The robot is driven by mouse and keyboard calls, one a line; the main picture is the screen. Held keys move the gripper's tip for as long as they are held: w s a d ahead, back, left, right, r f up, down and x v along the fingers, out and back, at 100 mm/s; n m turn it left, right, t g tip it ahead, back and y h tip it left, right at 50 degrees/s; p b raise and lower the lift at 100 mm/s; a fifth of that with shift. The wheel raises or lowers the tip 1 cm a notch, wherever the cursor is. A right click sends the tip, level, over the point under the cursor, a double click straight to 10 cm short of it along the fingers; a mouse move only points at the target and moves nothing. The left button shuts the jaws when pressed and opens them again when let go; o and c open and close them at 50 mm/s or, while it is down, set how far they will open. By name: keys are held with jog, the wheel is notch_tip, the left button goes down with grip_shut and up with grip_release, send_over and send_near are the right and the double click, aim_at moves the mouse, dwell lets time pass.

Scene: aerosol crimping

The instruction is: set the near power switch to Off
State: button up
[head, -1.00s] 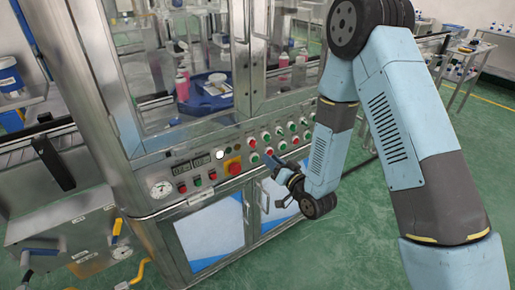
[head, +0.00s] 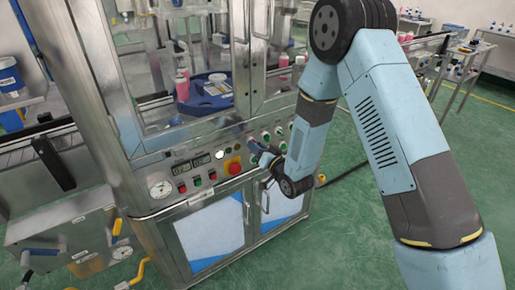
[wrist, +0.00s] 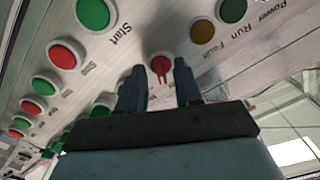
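My gripper (head: 258,153) is at the machine's sloped control panel, right of the large red knob on a yellow plate. In the wrist view my gripper (wrist: 160,82) is open, its two dark fingers apart. A small round red control with a narrow red handle (wrist: 161,68) shows in the gap just beyond the fingertips. It looks like a rotary switch and may be the near power switch; I cannot read a label for it. I see no clear contact with it. In the head view my gripper hides this spot.
The red knob on yellow (head: 232,166) is close to the left of my gripper. An amber lamp (wrist: 202,31) and a green lamp (wrist: 232,9) sit beside the red control. A green button (wrist: 93,13) and several red and green buttons are close by. Glass doors rise above the panel.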

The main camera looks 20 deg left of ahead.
grip_shut()
jog(key=shift+d+n, duration=0.1)
jog(key=shift+n, duration=0.3)
jog(key=n, duration=1.1)
dwell(0.3)
jog(key=shift+f, duration=0.1)
dwell(0.5)
jog(key=shift+o, duration=0.3)
grip_release()
